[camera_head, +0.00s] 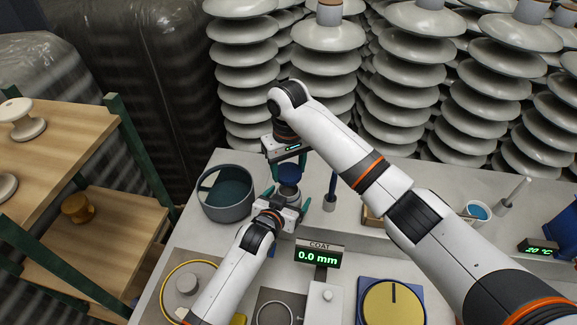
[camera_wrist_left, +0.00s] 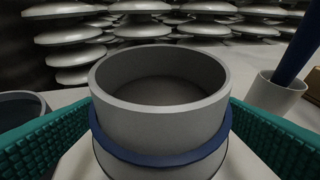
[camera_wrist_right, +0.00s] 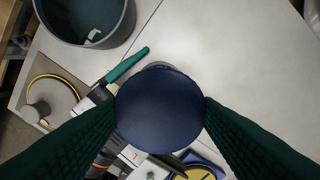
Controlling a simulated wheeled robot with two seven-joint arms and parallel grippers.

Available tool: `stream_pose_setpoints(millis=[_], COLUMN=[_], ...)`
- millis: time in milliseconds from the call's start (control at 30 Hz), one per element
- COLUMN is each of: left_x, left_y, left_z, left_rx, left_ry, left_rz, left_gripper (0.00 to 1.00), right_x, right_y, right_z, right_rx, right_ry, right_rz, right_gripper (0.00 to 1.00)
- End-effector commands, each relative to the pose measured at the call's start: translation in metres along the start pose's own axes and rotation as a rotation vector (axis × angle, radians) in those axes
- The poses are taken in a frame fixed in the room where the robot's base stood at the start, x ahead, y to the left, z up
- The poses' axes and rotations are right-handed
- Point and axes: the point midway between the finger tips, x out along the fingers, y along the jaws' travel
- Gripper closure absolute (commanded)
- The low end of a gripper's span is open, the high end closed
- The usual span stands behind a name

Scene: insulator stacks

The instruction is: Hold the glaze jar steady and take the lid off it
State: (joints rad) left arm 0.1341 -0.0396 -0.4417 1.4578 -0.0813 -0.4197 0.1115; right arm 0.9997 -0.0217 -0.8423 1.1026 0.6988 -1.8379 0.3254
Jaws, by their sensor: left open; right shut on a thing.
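The glaze jar (camera_head: 289,190) is grey and upright on the bench. The left wrist view shows it (camera_wrist_left: 160,118) with a blue band and its round mouth uncovered. My left gripper (camera_head: 287,199) is open, with a green finger on either side of the jar. My right gripper (camera_head: 287,163) is shut on the dark blue lid (camera_head: 289,173), above the jar. In the right wrist view the lid (camera_wrist_right: 160,110) sits between both green fingers and hides most of the jar below.
A grey pot (camera_head: 227,203) stands left of the jar. A cup with a blue-handled tool (camera_head: 330,199) stands close on the right. The coat display (camera_head: 318,255) and a yellow disc (camera_head: 393,303) are nearer. Insulator stacks (camera_head: 330,60) line the back.

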Motion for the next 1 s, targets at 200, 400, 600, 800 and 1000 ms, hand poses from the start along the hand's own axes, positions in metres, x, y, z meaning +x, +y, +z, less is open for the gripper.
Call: stream_pose_setpoints(millis=[200,400,600,800,1000], left_x=[-0.031,-0.072,-0.104,-0.116,-0.117], left_y=[0.0,0.0,0.0,0.0,0.0], left_z=[-0.002,-0.003,-0.002,-0.001,-0.001], left_rx=[0.0,0.0,0.0,0.001,0.0], left_ry=[0.001,0.002,0.001,0.001,0.002], left_rz=[-0.001,-0.001,0.0,0.0,0.0], left_gripper=[0.11,0.11,0.11,0.11,0.11], right_x=[0.002,0.006,0.009,0.01,0.01], right_y=[0.0,0.0,0.0,0.0,0.0], right_z=[0.0,0.0,0.0,0.0,0.0], right_rx=[0.0,0.0,0.0,0.0,0.0], right_ry=[0.0,0.0,0.0,0.0,0.0], right_rz=[0.0,0.0,0.0,0.0,0.0], right_gripper=[0.71,0.71,0.71,0.71,0.71])
